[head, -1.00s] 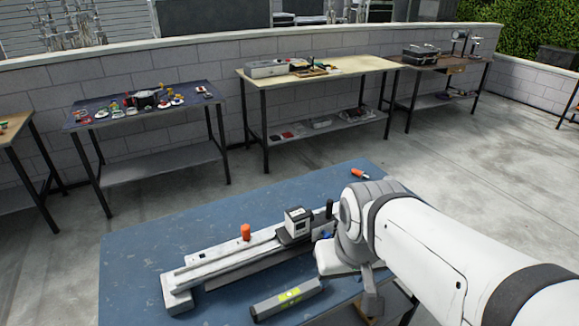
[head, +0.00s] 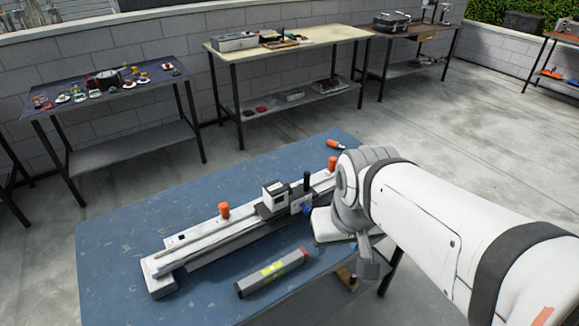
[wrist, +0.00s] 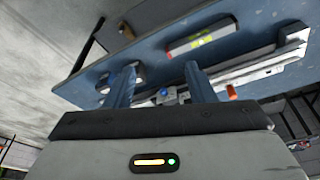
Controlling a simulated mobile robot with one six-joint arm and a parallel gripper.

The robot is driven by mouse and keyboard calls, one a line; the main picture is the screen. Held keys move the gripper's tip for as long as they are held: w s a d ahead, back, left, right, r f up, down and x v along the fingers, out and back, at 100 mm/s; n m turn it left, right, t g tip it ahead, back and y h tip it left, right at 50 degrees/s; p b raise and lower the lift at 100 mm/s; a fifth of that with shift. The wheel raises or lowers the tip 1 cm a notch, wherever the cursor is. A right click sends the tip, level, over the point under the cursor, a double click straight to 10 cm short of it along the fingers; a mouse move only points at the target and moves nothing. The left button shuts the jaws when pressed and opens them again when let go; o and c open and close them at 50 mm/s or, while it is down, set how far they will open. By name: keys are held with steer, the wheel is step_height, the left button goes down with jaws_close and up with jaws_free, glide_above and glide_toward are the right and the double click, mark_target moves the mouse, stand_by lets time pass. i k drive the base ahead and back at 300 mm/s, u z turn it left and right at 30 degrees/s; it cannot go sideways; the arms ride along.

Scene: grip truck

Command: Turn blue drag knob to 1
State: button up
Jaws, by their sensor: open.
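The blue drag knob (head: 301,205) is on the near side of the dark carriage (head: 274,200), which sits on a long pale rail (head: 200,243) on the blue table. In the wrist view the blue knob (wrist: 163,92) appears small, between my two fingers in the picture. My gripper (wrist: 160,78) is open and its fingers look apart from the knob. In the head view my arm's wrist end is just right of the knob, and the fingers cannot be made out. The knob's setting marks are too small to read.
Orange knobs (head: 224,211) stand up from the rail, and a black upright handle (head: 307,182) is beside the carriage. A spirit level (head: 271,272) lies on the table (head: 115,250) in front of the rail. An orange-handled tool (head: 336,144) lies at the back.

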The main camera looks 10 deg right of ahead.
mark_target(306, 209)
steer(key=z, duration=1.5)
steer(key=k, duration=1.2)
steer(key=u, duration=0.5)
steer(key=i, duration=1)
steer(key=u, duration=0.05)
